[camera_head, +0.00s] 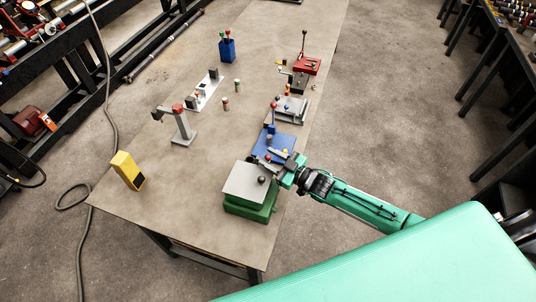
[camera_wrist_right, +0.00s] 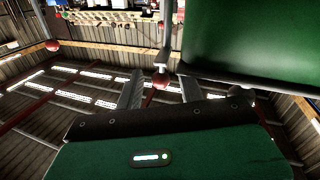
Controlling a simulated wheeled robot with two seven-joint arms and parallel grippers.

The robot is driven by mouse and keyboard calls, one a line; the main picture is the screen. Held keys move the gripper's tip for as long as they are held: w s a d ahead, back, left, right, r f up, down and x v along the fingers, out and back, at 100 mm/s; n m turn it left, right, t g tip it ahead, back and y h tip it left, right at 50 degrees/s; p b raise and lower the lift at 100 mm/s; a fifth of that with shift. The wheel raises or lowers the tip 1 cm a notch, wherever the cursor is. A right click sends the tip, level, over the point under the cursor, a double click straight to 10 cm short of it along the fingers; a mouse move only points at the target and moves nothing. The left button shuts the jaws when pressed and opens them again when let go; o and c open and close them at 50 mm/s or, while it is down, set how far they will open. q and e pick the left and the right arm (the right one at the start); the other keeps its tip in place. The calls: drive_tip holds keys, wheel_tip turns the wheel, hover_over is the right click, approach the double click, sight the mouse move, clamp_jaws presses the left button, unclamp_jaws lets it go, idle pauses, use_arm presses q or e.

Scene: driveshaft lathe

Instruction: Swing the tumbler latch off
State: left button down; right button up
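A blue-based fixture (camera_head: 260,147) stands near the table's right edge, with small levers and coloured knobs on it. I cannot tell for sure which part is the tumbler latch. My right gripper (camera_head: 273,157) is over the near side of this fixture, at the grey-topped green box. In the right wrist view its two fingers (camera_wrist_right: 160,92) stand apart, with a red ball knob (camera_wrist_right: 161,80) on a grey rod showing between them. Gaps show on both sides of the knob; contact is not visible. My left gripper is not in view.
The green box (camera_head: 247,209) with a grey top and dark knob sits in front of the fixture. A grey fixture (camera_head: 287,109) and a red one (camera_head: 307,66) stand behind it. A grey post (camera_head: 183,127) and a yellow box (camera_head: 127,170) stand left.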

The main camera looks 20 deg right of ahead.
drive_tip(key=shift+w+a, duration=0.35)
drive_tip(key=shift+w, duration=0.1)
clamp_jaws()
drive_tip(key=shift+w+d+f+n+g+y+b, duration=0.15)
drive_tip(key=shift+n+g+y+b, duration=0.2)
drive_tip(key=shift+b, duration=0.35)
drive_tip(key=shift+n+y+b, duration=0.25)
drive_tip(key=shift+b, duration=0.05)
drive_tip(key=shift+r+g, duration=0.2)
drive_tip(key=shift+g, duration=0.05)
